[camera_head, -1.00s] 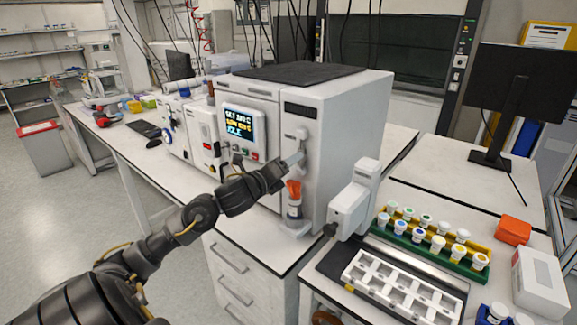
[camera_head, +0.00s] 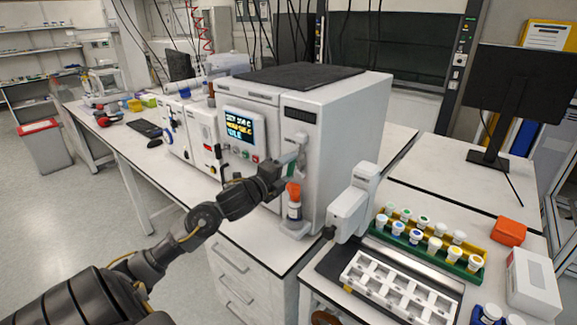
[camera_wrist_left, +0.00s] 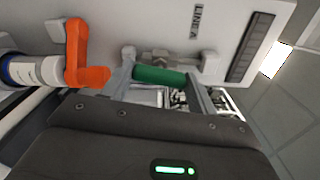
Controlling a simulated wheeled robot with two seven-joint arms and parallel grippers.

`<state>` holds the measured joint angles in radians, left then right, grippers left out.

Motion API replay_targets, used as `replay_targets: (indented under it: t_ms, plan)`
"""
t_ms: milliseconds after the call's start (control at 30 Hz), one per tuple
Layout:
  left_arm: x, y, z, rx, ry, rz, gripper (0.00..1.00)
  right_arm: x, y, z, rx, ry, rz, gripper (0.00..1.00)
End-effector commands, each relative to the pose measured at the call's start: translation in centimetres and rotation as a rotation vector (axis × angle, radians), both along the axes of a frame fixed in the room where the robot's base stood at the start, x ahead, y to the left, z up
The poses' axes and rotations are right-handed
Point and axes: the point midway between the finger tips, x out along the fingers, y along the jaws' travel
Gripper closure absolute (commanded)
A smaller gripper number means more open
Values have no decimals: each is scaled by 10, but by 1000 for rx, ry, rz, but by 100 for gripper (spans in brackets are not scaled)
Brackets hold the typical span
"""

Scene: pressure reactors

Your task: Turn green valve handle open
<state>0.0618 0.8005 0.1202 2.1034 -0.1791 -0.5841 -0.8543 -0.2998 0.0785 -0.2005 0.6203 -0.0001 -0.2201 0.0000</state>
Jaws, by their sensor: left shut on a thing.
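The green valve handle (camera_wrist_left: 160,76) shows in the left wrist view, in front of the white reactor housing. My left gripper (camera_wrist_left: 162,80) is shut on it, with one grey finger at each end of the green bar. In the head view my left gripper (camera_head: 287,166) is at the reactor's right front side, and the green handle is mostly hidden there. An orange handle (camera_wrist_left: 88,58) on a white bottle-like part with a blue band sits to the left in the wrist view. It also shows in the head view (camera_head: 294,190), just below the gripper. My right gripper is not in view.
The white reactor cabinet (camera_head: 352,135) with a lit display (camera_head: 240,128) stands on the bench. To its right are a white instrument (camera_head: 352,205), a rack of capped vials (camera_head: 430,240) and a white tray (camera_head: 395,285). An orange box (camera_head: 508,232) lies farther right.

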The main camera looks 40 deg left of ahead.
Motion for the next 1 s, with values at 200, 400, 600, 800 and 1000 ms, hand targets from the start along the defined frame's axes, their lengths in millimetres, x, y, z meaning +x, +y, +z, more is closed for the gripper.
replay_targets:
  t_ms: [200,400,600,800,1000]
  plan:
    - [0,0,0,-116,0,2,65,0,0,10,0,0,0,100]
    - [0,0,0,-172,-2,1,65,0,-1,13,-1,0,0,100]
    - [0,0,-1,-192,-2,1,65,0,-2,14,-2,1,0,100]
    - [0,0,-1,-193,-2,1,65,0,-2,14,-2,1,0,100]
    - [0,0,-1,-192,-2,1,31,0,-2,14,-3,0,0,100]
